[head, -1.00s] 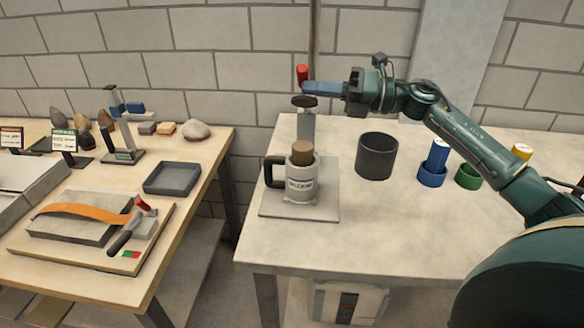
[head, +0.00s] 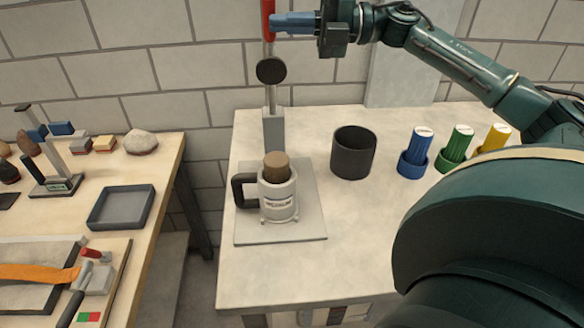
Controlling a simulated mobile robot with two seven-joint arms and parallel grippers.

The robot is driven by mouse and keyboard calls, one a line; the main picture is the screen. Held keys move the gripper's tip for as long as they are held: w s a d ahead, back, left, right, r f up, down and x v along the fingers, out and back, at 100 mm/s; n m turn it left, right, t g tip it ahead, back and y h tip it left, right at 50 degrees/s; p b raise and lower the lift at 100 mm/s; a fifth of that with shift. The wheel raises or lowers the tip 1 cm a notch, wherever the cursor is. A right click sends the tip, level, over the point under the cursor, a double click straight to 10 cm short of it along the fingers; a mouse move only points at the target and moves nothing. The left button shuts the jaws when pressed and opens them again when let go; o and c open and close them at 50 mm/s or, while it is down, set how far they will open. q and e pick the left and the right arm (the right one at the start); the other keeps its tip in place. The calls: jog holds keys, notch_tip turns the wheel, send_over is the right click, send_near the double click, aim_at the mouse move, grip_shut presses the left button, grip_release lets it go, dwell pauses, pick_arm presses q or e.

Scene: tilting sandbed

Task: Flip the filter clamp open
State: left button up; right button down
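The filter clamp has a red handle (head: 267,14) at the top edge, a black round pad (head: 271,70) below it and a grey post (head: 273,130). The pad is tipped up, its flat face towards me, well clear of the filter housing (head: 280,197). That grey housing has a black side handle and a label. A brown cylinder (head: 277,164) stands in its top. My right gripper (head: 280,22), with blue fingers, reaches in from the right and appears shut on the red handle. The handle's upper end is out of frame. My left gripper is not in view.
A dark empty cup (head: 353,153) stands right of the housing. Blue (head: 415,150), green (head: 457,145) and yellow (head: 493,142) cylinders in holders stand further right. The left table holds a grey tray (head: 121,207). The table front is clear; my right arm covers its right part.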

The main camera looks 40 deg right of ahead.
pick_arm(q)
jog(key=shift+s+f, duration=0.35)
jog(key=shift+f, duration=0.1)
pick_arm(e)
jog(key=shift+w+d+r, duration=0.15)
jog(key=shift+d+r, duration=0.15)
jog(key=shift+r, duration=0.1)
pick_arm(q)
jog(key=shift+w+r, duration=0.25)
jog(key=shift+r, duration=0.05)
